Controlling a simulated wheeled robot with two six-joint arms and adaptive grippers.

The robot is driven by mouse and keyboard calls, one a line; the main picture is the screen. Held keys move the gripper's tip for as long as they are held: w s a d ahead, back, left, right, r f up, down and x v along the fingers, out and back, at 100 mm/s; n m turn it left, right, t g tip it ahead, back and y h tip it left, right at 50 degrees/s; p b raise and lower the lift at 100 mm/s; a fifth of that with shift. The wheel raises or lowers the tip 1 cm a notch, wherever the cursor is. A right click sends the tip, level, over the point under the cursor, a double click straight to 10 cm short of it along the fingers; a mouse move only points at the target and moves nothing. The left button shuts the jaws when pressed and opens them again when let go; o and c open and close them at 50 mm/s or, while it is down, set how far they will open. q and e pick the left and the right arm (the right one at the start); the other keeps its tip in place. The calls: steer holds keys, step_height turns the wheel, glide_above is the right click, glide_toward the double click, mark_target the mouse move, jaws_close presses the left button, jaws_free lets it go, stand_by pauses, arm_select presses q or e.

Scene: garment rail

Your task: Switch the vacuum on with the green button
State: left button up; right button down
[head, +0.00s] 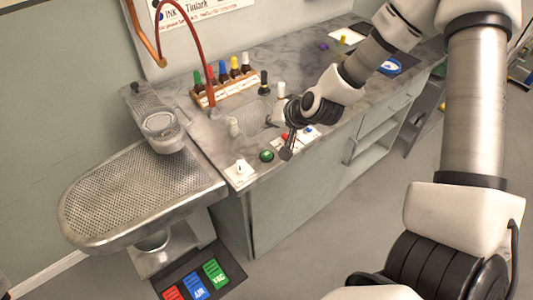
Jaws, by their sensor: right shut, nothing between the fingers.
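A round green button (267,156) sits on the front edge of the grey counter, right of a white switch plate. My right gripper (287,152) is shut and empty, fingers pointing down just right of the green button; I cannot tell whether it touches anything. A perforated metal board (140,195) stands at the left. On the floor below it is a dark pedal plate with a green pedal marked VAC (215,273), a blue pedal (197,286) and a red pedal (172,293). My left gripper is not in view.
The white switch plate (240,172) is at the counter's front left corner. A wooden rack of bottles (226,91) stands at the back, near a curved red hose (207,55). Small white and black bottles stand on the counter. A blue-rimmed dish (391,66) lies farther right.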

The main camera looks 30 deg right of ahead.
mark_target(268, 154)
step_height(268, 154, down, 8)
steer(key=b, duration=0.7)
steer(key=shift+f+b, duration=0.3)
stand_by(0.7)
steer(key=shift+f+b, duration=0.3)
steer(key=shift+f, duration=0.1)
steer(key=shift+f+b, duration=0.35)
steer(key=shift+f, duration=0.05)
stand_by(0.5)
steer(key=shift+r, duration=0.1)
steer(key=shift+r+p, duration=0.8)
steer(key=shift+p, duration=0.05)
